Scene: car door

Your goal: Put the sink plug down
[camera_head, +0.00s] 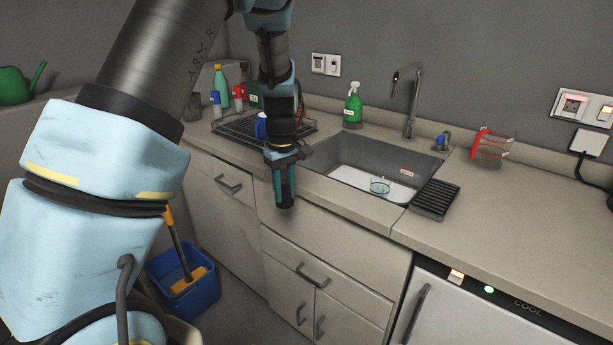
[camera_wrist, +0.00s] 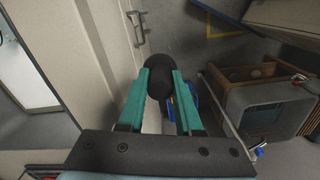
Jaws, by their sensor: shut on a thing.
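My gripper (camera_head: 285,188) hangs in front of the counter, left of the sink (camera_head: 345,165), with its teal fingers pointing down. In the wrist view, the gripper (camera_wrist: 160,85) is shut on a black rounded thing, seemingly the sink plug (camera_wrist: 160,76), held between the fingertips. Floor and cabinet fronts show beneath and beside it there, so it is not over the sink. A clear glass dish (camera_head: 380,185) sits in the basin, right of my gripper.
A black ribbed tray (camera_head: 435,198) lies at the sink's right edge. The tap (camera_head: 412,105) and a green soap bottle (camera_head: 353,105) stand behind the basin. A dish rack (camera_head: 235,128) stands left. A red rack (camera_head: 490,143) stands right; the counter in front is clear. A blue bucket (camera_head: 185,285) stands on the floor.

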